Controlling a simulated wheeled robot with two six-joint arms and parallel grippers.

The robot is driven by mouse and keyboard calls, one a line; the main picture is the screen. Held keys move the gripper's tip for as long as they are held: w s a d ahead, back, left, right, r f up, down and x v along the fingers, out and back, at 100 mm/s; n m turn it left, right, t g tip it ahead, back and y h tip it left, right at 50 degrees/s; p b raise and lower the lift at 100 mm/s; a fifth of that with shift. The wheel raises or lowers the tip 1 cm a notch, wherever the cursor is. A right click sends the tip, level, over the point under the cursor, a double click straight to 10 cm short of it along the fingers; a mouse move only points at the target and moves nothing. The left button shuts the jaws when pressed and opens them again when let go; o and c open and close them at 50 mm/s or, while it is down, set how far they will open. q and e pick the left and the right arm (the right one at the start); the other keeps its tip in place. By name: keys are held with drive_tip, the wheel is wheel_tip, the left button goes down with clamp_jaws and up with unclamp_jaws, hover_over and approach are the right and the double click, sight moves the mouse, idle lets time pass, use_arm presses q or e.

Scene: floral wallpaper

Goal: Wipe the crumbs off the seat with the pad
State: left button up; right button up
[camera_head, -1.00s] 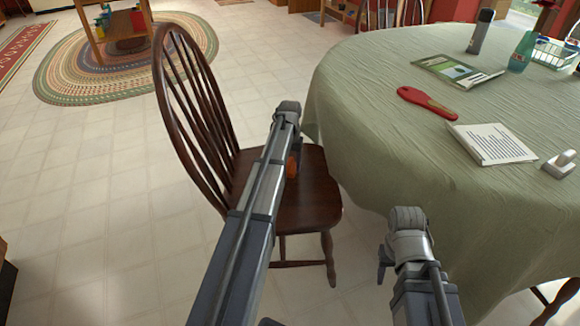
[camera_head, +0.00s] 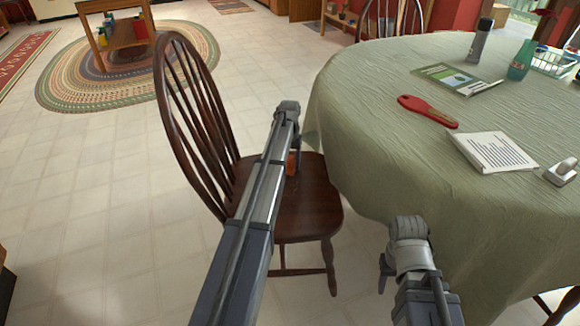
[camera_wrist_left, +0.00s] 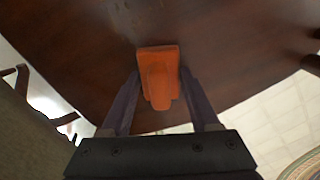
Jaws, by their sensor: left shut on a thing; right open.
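The seat (camera_head: 312,205) of a dark brown wooden chair lies under my left arm. It fills much of the left wrist view (camera_wrist_left: 235,60). My left gripper (camera_wrist_left: 159,88) is shut on the orange pad (camera_wrist_left: 158,62), with a finger on each side of it. The pad is low over the seat or touching it; I cannot tell which. A bit of the pad (camera_head: 291,162) shows beside my left wrist in the head view. I cannot make out any crumbs; my arm hides part of the seat. My right gripper (camera_head: 383,274) is open and empty, right of the chair, beside the tablecloth.
The chair's spindle back (camera_head: 200,120) rises left of my left arm. A table with a green cloth (camera_head: 370,130) stands close on the right.

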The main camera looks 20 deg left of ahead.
sight(291, 181)
use_arm(q)
drive_tip(key=shift+w+a, duration=0.3)
drive_tip(key=shift+w, duration=0.25)
drive_tip(key=shift+f, duration=0.1)
drive_tip(key=shift+s+d, duration=0.1)
drive_tip(key=shift+s, duration=0.05)
drive_tip(key=shift+s+d, duration=0.45)
drive_tip(key=shift+s, duration=0.35)
drive_tip(key=shift+s+d, duration=0.4)
drive_tip(key=shift+s, duration=0.35)
drive_tip(key=shift+s+d, duration=0.4)
drive_tip(key=shift+s, duration=0.4)
drive_tip(key=shift+s+d, duration=0.4)
drive_tip(key=shift+s, duration=0.35)
